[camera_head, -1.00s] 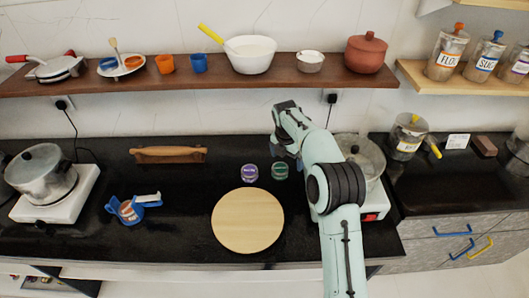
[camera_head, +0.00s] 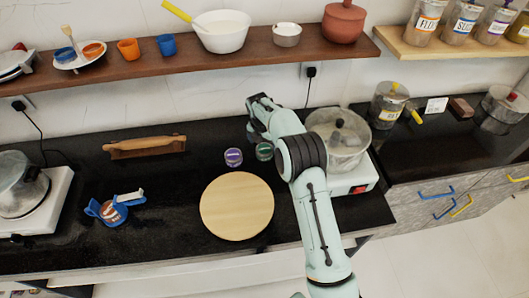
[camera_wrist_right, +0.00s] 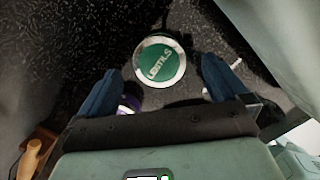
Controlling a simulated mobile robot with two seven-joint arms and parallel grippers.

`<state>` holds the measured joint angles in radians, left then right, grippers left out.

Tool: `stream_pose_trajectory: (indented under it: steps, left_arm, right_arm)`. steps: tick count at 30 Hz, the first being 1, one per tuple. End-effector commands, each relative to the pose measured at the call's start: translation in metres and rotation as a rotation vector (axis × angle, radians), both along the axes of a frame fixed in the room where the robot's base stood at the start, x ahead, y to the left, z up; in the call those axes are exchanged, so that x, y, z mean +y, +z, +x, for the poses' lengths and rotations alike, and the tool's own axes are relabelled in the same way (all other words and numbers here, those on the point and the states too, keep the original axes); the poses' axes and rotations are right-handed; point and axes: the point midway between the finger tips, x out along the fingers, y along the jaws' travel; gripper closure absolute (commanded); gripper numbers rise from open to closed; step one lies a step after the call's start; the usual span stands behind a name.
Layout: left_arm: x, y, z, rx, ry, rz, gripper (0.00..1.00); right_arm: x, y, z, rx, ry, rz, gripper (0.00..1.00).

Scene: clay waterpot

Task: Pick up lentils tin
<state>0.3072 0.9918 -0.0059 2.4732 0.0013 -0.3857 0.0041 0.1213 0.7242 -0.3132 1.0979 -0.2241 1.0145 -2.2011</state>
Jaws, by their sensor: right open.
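The lentils tin (camera_wrist_right: 160,61) has a round green lid with pale lettering and a silvery rim in the right wrist view. In the head view the tin (camera_head: 264,151) stands upright on the black counter, partly beside my right arm. My right gripper (camera_wrist_right: 163,82) is open and empty. Its two dark blue fingers point towards the tin, one to each side in the picture, with the lid just beyond and between the tips. I cannot tell the exact height gap. In the head view my right gripper (camera_head: 257,138) is over the counter behind the tin. My left gripper is not in view.
A purple-lidded tin (camera_head: 233,157) stands close to the left of the lentils tin. A round wooden board (camera_head: 237,206) lies in front. A pot on a white stove (camera_head: 350,179) is at the right. A rolling pin (camera_head: 147,146) lies left. The shelf (camera_head: 130,67) runs above.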

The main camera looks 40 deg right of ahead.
Motion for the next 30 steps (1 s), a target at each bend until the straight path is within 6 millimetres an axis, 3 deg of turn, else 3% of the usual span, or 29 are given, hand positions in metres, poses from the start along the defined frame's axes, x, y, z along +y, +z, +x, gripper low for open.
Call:
stream_pose_trajectory:
  steps: [9,16,22,23,30]
  left_arm:
    - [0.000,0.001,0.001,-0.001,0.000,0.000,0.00]
    - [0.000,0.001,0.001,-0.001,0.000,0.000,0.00]
    - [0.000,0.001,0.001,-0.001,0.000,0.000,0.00]
    - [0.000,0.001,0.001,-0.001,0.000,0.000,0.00]
    - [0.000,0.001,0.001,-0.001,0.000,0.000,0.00]
  right_arm:
    - [-0.004,-0.043,0.002,0.001,-0.001,0.001,0.00]
    - [-0.004,-0.046,0.003,0.000,-0.001,0.000,0.00]
    - [-0.004,-0.045,0.003,0.000,-0.001,0.000,0.65]
    - [-0.004,-0.045,0.003,0.000,-0.001,0.000,0.69]
    - [-0.005,-0.043,0.003,-0.002,-0.001,0.000,0.69]
